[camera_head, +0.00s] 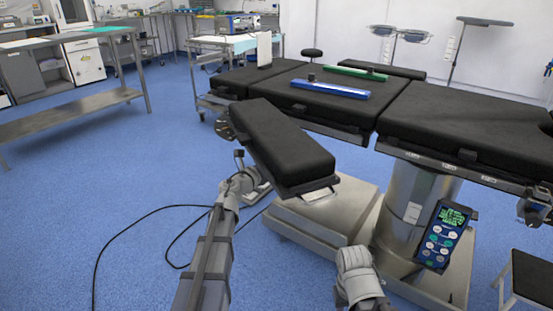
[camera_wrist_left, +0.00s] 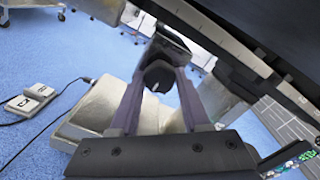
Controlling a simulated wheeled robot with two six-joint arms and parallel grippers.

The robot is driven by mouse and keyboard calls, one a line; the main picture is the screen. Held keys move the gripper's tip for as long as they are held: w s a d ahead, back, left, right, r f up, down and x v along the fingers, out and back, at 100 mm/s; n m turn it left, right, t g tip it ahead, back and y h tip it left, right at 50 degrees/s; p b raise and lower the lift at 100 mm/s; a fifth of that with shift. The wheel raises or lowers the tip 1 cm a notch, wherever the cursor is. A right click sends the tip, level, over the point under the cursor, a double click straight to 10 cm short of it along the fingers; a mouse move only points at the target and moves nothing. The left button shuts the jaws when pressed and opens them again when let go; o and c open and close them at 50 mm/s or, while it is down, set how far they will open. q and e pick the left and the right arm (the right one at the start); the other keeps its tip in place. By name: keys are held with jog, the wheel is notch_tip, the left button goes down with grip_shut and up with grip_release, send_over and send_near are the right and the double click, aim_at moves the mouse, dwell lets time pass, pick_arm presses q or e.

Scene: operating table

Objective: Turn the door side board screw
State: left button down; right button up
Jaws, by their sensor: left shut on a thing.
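The black padded side board (camera_head: 278,143) juts from the near side of the operating table toward me. The dark round screw knob (camera_wrist_left: 159,76) sits between the two fingers in the left wrist view, under the board's edge. My left gripper (camera_head: 241,166) reaches up to the left side of the board, below its padding. It also shows in the left wrist view (camera_wrist_left: 160,72), shut on the screw, with a finger on each side. The screw is small and hard to make out in the head view.
The operating table (camera_head: 450,120) carries a blue bar (camera_head: 330,89) and a green bar (camera_head: 356,73). Its metal column (camera_head: 408,205) and base (camera_head: 318,212) stand close on the right. A hand control (camera_head: 444,236) hangs there. A foot pedal (camera_wrist_left: 39,91) and cable lie on the floor.

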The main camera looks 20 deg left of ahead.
dwell(0.3)
pick_arm(q)
jog(key=shift+c, duration=1.8)
grip_release()
jog(key=shift+s, duration=0.1)
jog(key=v, duration=0.7)
jog(key=shift+s+a, duration=0.15)
jog(key=shift+s, duration=0.15)
